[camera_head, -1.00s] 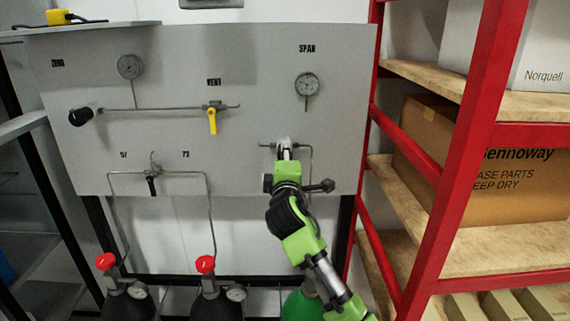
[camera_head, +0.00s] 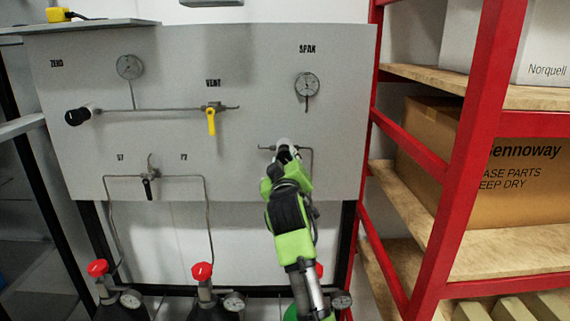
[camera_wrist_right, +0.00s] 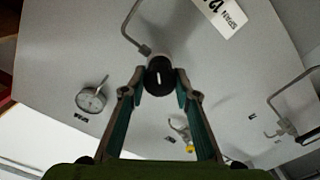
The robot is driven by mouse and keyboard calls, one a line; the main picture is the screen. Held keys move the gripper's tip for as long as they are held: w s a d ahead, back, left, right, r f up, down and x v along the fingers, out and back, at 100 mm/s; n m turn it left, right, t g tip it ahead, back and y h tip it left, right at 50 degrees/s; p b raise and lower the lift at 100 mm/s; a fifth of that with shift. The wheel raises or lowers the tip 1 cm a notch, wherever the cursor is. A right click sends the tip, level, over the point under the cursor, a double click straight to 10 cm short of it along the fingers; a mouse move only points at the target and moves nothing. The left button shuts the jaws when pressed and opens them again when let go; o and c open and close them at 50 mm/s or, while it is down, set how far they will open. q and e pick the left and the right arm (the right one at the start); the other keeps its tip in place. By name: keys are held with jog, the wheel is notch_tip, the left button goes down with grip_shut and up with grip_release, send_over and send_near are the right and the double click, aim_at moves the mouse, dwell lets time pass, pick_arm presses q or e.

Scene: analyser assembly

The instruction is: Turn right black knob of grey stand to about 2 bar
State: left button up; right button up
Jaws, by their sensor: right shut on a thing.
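The grey stand (camera_head: 170,60) is an upright grey panel. Its right black knob (camera_wrist_right: 160,77) shows in the right wrist view, with a white line on its face that looks nearly upright there. My right gripper (camera_wrist_right: 160,85) is shut on this knob, one finger on each side. In the head view my right gripper (camera_head: 286,155) covers most of the knob, below the SPAN gauge (camera_head: 307,85). That gauge's dial is too small to read. My left gripper is in neither view.
A left black knob (camera_head: 78,116) and a yellow VENT handle (camera_head: 211,121) are on the panel. Gas bottles with red caps (camera_head: 202,271) stand below. A red-framed shelf (camera_head: 473,175) with boxes stands close on the right.

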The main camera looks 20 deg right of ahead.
jog(key=shift+f+m, duration=0.1)
jog(key=shift+m, duration=0.9)
jog(key=o, duration=1.1)
notch_tip(320, 180, up, 10)
